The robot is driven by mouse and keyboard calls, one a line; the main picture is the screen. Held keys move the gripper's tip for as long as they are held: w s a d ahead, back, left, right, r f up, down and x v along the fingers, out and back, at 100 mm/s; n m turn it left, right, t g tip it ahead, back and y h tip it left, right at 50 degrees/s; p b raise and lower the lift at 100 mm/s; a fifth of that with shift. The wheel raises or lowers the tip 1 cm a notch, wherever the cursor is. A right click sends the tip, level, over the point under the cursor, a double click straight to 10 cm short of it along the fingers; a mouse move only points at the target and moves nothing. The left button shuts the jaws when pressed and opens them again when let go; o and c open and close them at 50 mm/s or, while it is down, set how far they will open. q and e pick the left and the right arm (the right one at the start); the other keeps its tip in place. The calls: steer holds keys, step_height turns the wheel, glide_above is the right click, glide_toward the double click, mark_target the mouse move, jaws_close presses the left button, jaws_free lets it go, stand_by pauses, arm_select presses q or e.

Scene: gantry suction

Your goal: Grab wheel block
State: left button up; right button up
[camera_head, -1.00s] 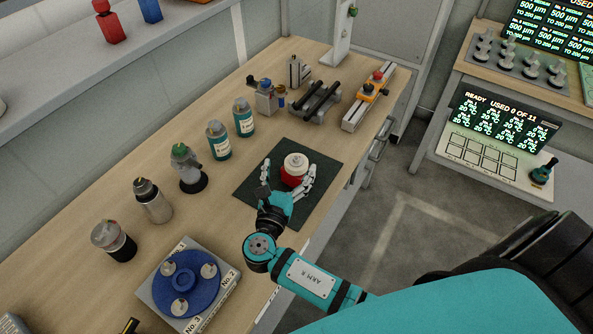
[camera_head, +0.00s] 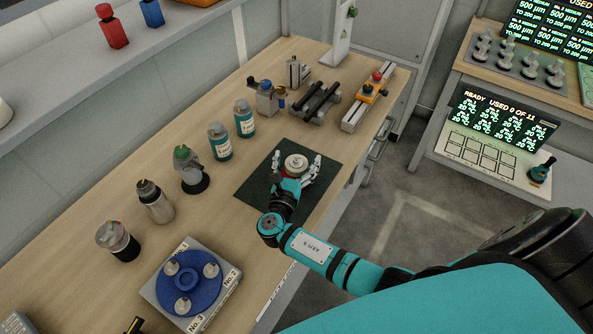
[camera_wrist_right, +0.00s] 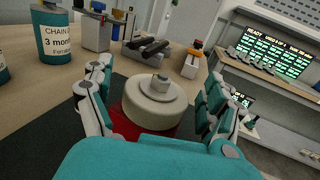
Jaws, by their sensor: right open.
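The wheel block, a cream round disc with a small metal knob on top (camera_head: 295,162), stands upright on a dark green mat (camera_head: 258,183). It also shows in the right wrist view (camera_wrist_right: 153,106), with red at its base. My right gripper (camera_head: 296,167) is open, low over the mat, with one finger on either side of the block. In the right wrist view the gripper (camera_wrist_right: 159,74) has visible gaps between its fingers and the disc. The palm hides the near lower part of the block. My left gripper is not in view.
Teal-labelled bottles (camera_head: 220,142) stand left of the mat. A black-barred fixture (camera_head: 316,102) and a grey rail with an orange block (camera_head: 365,98) lie behind it. A blue round carousel (camera_head: 188,285) sits at the front left. The table's right edge is close to the mat.

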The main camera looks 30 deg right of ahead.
steer(key=shift+c, duration=0.5)
steer(key=c, duration=1.6)
steer(key=shift+r, duration=0.1)
steer(key=shift+c, duration=0.5)
steer(key=shift+r, duration=0.15)
